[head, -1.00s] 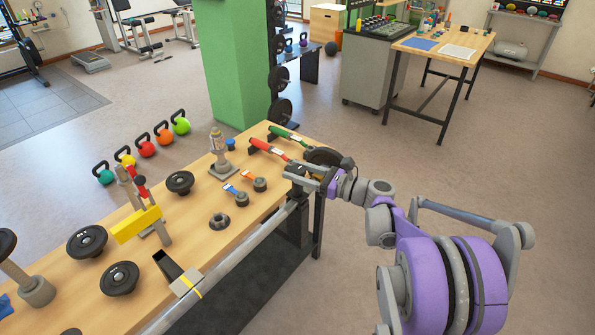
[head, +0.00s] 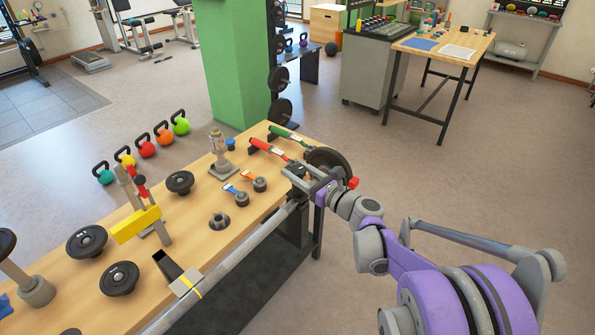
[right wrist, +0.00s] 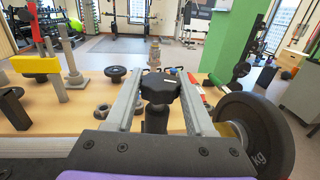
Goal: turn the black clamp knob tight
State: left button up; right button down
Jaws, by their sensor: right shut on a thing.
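The black clamp knob (right wrist: 160,88) is a dark lobed knob on a dark post. In the right wrist view it sits between the two grey fingers of my right gripper (right wrist: 158,97), and the gripper is shut on it. In the head view my right gripper (head: 303,178) is at the near right corner of the wooden bench, beside the black weight plate (head: 336,162), and largely hides the knob. The plate also stands just right of the fingers in the right wrist view (right wrist: 262,135). My left gripper is in neither view.
The wooden bench (head: 205,205) holds a yellow-and-red clamp-like stand (head: 138,224), small plates, and red and green-handled tools (head: 268,149). A grey bar (head: 232,255) runs along its near edge. A green pillar (head: 236,65) stands behind.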

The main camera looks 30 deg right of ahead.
jog(key=m+h, duration=0.1)
jog(key=m+h+p, duration=0.1)
jog(key=h, duration=0.1)
jog(key=shift+a+r+t+h, duration=0.1)
jog(key=shift+a+t+h, duration=0.05)
jog(key=shift+t+h, duration=0.15)
jog(key=shift+m+h+p, duration=0.7)
jog(key=shift+m+h, duration=0.4)
jog(key=shift+h, duration=0.3)
jog(key=shift+c, duration=1.3)
grip_release()
jog(key=s, duration=1)
jog(key=shift+s+a+b, duration=0.3)
jog(key=shift+s+a, duration=0.1)
jog(key=shift+a, duration=0.05)
